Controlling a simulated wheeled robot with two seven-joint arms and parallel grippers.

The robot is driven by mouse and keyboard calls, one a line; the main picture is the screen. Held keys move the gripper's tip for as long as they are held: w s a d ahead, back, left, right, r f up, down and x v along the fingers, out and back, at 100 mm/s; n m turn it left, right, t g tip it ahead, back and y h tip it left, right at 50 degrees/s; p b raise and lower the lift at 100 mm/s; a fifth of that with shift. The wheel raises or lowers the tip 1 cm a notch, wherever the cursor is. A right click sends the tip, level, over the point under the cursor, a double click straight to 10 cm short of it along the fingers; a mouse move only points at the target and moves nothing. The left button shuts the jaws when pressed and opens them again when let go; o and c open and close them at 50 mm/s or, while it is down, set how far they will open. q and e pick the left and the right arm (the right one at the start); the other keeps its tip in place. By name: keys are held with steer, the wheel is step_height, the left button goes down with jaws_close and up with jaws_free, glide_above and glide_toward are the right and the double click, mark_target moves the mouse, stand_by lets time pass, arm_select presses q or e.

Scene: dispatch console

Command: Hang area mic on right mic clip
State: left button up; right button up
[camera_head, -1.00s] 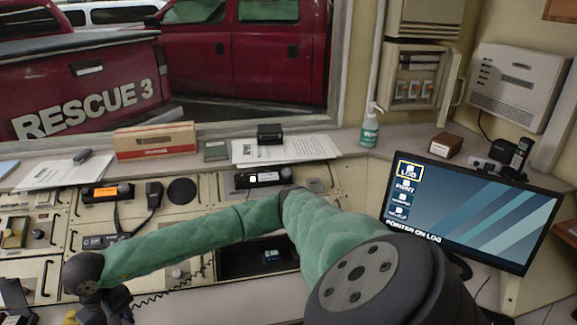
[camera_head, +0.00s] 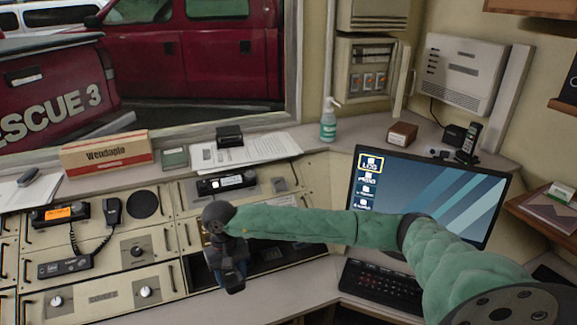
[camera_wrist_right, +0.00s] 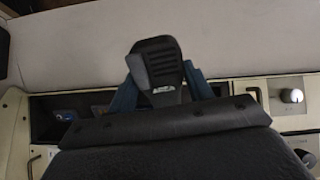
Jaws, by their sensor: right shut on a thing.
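My right gripper (camera_head: 230,278) hangs over the front of the console, before the dark open recess. In the right wrist view, the same gripper (camera_wrist_right: 162,90) is shut on a dark hand mic (camera_wrist_right: 158,62) with a ribbed face, its head sticking out past the blue fingers. In the head view the held mic is mostly hidden by the gripper. Another dark mic (camera_head: 111,210) with a coiled cord hangs at the left radio (camera_head: 61,214). A small grey piece (camera_head: 279,185) sits right of the right radio (camera_head: 227,182); I cannot tell whether it is a clip. My left gripper is out of view.
A monitor (camera_head: 430,195) and a keyboard (camera_head: 380,288) stand to the right. A box (camera_head: 106,153), papers (camera_head: 245,152) and a sanitizer bottle (camera_head: 329,122) line the back ledge. The console panels (camera_head: 140,250) carry knobs and handles.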

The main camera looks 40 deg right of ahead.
steer(key=w+d+r+m+y, duration=0.1)
steer(key=w+d+r+m, duration=0.35)
steer(key=w+d, duration=0.25)
steer(key=m+t+p, duration=0.2)
steer(key=m+t, duration=0.5)
steer(key=m, duration=2.2)
glide_toward(277, 179)
steer(key=shift+s+a+f+h, duration=0.1)
steer(key=shift+a+f+h, duration=0.2)
steer(key=shift+a+f, duration=0.85)
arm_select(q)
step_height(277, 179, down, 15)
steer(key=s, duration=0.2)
arm_select(e)
steer(key=m+h, duration=0.1)
steer(key=m, duration=0.1)
steer(key=m+t+h, duration=0.1)
steer(key=m, duration=0.1)
steer(key=shift+d+r, duration=0.2)
steer(key=shift+r, duration=0.05)
steer(key=shift+x, duration=1.1)
steer(key=shift+b+x, duration=0.5)
steer(key=shift+x, duration=0.5)
steer(key=shift+w+f+b, duration=0.3)
steer(key=shift+b, duration=0.1)
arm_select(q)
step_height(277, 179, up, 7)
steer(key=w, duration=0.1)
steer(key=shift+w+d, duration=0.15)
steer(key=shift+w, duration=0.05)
